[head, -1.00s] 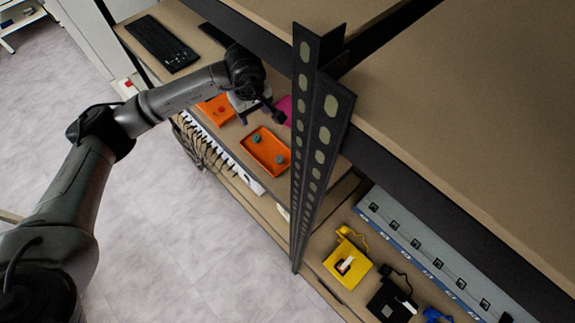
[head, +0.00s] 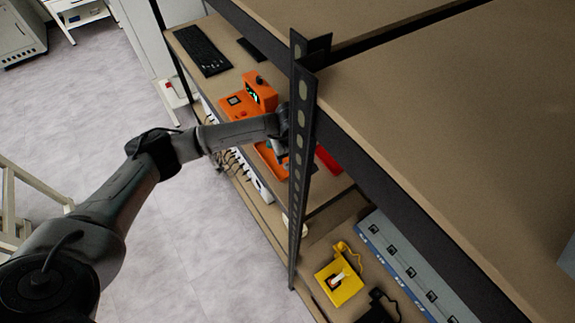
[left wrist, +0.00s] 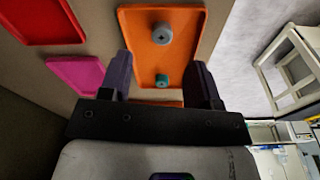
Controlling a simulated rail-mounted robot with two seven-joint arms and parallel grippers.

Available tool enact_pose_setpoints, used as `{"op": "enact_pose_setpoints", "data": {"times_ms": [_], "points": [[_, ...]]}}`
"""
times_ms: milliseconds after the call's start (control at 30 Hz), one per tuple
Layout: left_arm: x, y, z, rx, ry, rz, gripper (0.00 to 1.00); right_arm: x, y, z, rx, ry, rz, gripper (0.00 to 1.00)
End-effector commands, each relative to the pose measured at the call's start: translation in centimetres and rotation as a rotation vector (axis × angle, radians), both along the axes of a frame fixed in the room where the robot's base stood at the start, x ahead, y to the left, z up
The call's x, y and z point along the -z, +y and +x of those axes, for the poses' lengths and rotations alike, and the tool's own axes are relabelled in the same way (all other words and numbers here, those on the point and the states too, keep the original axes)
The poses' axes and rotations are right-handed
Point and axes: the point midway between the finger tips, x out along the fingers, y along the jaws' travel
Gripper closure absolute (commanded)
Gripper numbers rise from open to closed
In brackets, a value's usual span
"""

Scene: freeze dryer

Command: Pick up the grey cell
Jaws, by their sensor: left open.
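The grey cell (left wrist: 162,34) is a small round piece in the orange tray (left wrist: 188,50), in the left wrist view. A teal cell (left wrist: 161,80) sits in the same tray, closer to my gripper. My left gripper (left wrist: 161,64) is open and empty, its fingers on either side of the teal cell in the picture; the grey cell lies beyond the fingertips. The height above the tray is hard to tell. In the head view the orange tray (head: 268,160) is mostly covered by my left arm and the rack post, and the cells cannot be made out. My right gripper is not in view.
A red tray (left wrist: 40,15) and a pink tray (left wrist: 75,73) lie beside the orange one. The perforated rack post (head: 300,150) stands close to my left arm. An orange device (head: 260,92), a keyboard (head: 203,50) and a yellow holder (head: 338,285) are on the shelves.

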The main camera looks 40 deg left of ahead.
Motion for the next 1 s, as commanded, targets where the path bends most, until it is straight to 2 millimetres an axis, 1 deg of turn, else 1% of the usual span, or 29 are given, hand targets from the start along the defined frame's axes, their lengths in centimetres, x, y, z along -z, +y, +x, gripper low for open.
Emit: {"op": "enact_pose_setpoints", "data": {"times_ms": [167, 267, 400, 500, 600, 900, 1000], "points": [[0.7, 0.0, 0.0, 0.0, 0.0, -0.001, 0.43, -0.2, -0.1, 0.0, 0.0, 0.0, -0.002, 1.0], [1.6, 0.1, -0.1, 0.001, 0.004, 0.0, 0.43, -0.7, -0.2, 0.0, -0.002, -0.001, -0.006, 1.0], [3.5, 0.2, -0.2, 0.0, 0.003, -0.002, 0.43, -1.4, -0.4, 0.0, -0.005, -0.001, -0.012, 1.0], [4.7, 0.3, -0.1, 0.0, 0.002, -0.001, 0.43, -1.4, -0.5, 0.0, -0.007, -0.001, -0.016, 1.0], [5.3, 0.5, 0.0, -0.001, 0.0, -0.001, 0.43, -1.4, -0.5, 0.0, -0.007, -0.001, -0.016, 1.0], [5.6, 0.5, 0.0, 0.0, -0.001, 0.0, 0.43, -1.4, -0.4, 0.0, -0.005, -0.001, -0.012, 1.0], [5.6, 0.5, 0.0, 0.0, -0.001, 0.0, 0.53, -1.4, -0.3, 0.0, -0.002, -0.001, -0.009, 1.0]]}}
